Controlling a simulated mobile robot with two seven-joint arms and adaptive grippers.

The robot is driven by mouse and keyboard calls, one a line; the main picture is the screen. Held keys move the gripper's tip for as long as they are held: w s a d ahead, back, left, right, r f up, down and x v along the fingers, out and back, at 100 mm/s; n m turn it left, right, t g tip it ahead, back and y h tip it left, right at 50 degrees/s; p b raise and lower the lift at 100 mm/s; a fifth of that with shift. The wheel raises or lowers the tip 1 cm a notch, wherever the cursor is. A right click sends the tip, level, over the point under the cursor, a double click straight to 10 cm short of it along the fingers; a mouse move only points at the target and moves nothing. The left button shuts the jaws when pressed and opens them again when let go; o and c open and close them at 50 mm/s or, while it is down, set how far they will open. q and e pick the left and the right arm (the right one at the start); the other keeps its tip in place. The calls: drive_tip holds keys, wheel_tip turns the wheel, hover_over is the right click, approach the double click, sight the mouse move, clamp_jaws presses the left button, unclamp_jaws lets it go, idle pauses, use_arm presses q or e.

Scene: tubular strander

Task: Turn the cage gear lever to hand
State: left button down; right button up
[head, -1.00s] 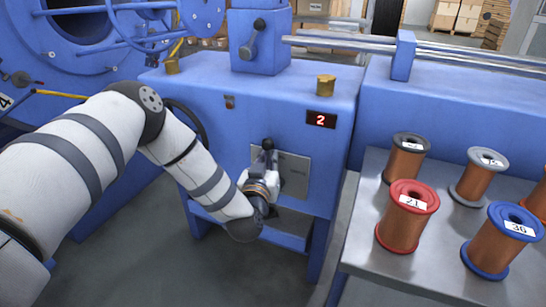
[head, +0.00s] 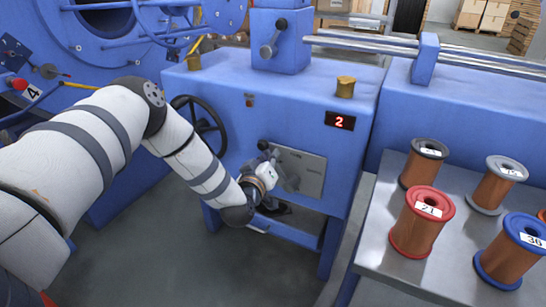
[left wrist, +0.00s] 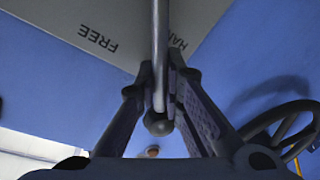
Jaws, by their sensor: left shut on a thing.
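The cage gear lever is a thin metal rod (left wrist: 160,50) with a dark ball knob (left wrist: 157,124) in the left wrist view. My left gripper (left wrist: 162,88) is shut around the rod just above the knob. Behind the lever is a grey plate (head: 305,172) on the blue machine front. In the left wrist view the plate reads "FREE" and a partly hidden word starting "HA", beside the rod. In the head view my left gripper (head: 268,168) is at the plate's left edge and hides most of the lever. My right gripper is out of view.
A dark handwheel (head: 200,122) is left of the plate, close to my left arm. A red display (head: 340,121) shows 2. A metal table (head: 395,245) with several wire spools stands at right. Grey floor (head: 150,255) is open below my arm.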

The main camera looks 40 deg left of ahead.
use_arm(q)
drive_tip(key=shift+f, duration=0.1)
drive_tip(key=c, duration=2)
unclamp_jaws()
drive_tip(key=v, duration=1.2)
